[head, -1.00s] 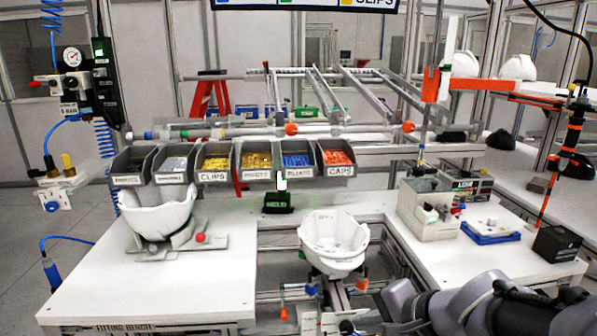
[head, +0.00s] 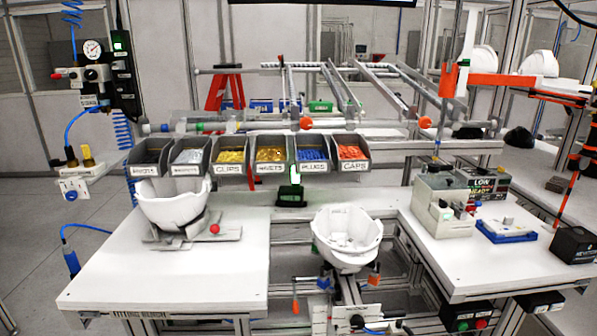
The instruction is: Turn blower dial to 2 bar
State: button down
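A round white pressure gauge (head: 92,48) is mounted on the post at the far left. Below it is a regulator body (head: 95,73) with a red-ended fitting on its left side. The gauge needle is too small to read for a value. Lower down, a white valve block (head: 75,187) carries a blue round part, with a brass-coloured nozzle (head: 87,155) above it. I cannot tell which part is the blower dial. My gripper is not in view.
The fitting bench (head: 170,290) stands left, bearing a white helmet shell (head: 172,203) on a fixture. Another shell (head: 347,238) sits on a stand at centre. Several parts bins (head: 230,155) line the back. A blue air hose (head: 80,230) hangs left of the bench. Floor shows at far left.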

aim_at(71, 195)
jog(key=u, duration=1.5)
